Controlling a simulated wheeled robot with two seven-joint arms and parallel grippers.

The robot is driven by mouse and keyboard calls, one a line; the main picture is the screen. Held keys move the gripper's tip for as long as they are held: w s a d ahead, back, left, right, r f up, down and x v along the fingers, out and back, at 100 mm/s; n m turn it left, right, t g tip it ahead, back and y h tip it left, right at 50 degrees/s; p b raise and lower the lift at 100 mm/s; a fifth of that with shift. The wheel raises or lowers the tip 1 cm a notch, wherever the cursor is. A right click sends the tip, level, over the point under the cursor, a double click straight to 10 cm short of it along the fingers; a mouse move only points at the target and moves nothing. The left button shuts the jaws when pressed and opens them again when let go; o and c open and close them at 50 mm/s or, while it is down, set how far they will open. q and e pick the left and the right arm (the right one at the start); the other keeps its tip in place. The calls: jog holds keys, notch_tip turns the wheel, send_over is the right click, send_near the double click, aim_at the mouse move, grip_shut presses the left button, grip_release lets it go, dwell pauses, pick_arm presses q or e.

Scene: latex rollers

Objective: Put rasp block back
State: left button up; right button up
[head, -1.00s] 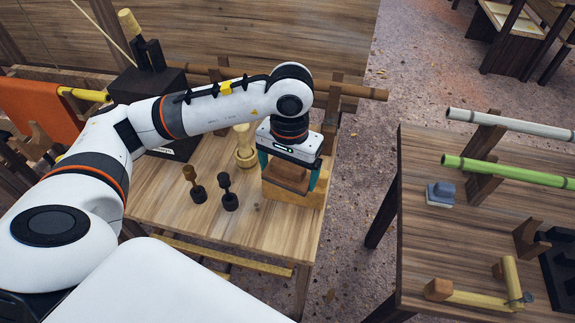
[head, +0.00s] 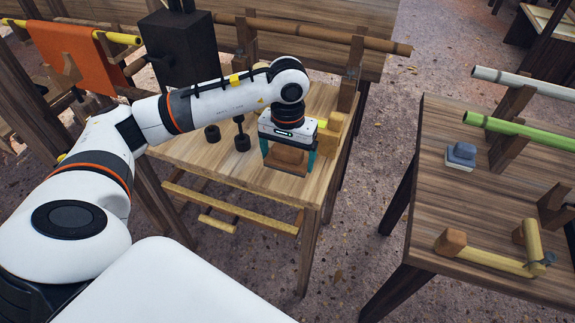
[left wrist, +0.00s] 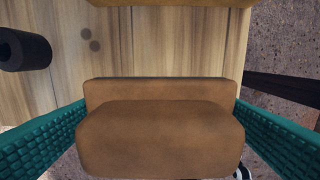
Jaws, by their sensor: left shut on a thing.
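The rasp block is a brown wooden block (head: 287,160) with a stepped top. My left gripper (head: 288,155) points down over the near right corner of the wooden table and is shut on it, with a teal finger on each side. In the left wrist view the brown block (left wrist: 160,135) fills the lower middle between the two teal textured fingers. I cannot tell whether the block touches the table. My right gripper is not in view.
A black box (head: 180,50) and a rail (head: 300,32) are behind. A second table (head: 440,200) at the right holds a grey-blue block (head: 461,155), a green tube (head: 520,130) and a yellow-handled tool (head: 490,255).

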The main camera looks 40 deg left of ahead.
aim_at(288, 166)
pick_arm(q)
jog(key=shift+f, duration=1.85)
jog(key=shift+f, duration=0.2)
jog(key=o, duration=0.7)
jog(key=shift+s, duration=0.1)
jog(key=shift+r, duration=0.15)
jog(key=shift+r, duration=0.2)
notch_tip(288, 166, up, 12)
jog(key=shift+f, duration=0.1)
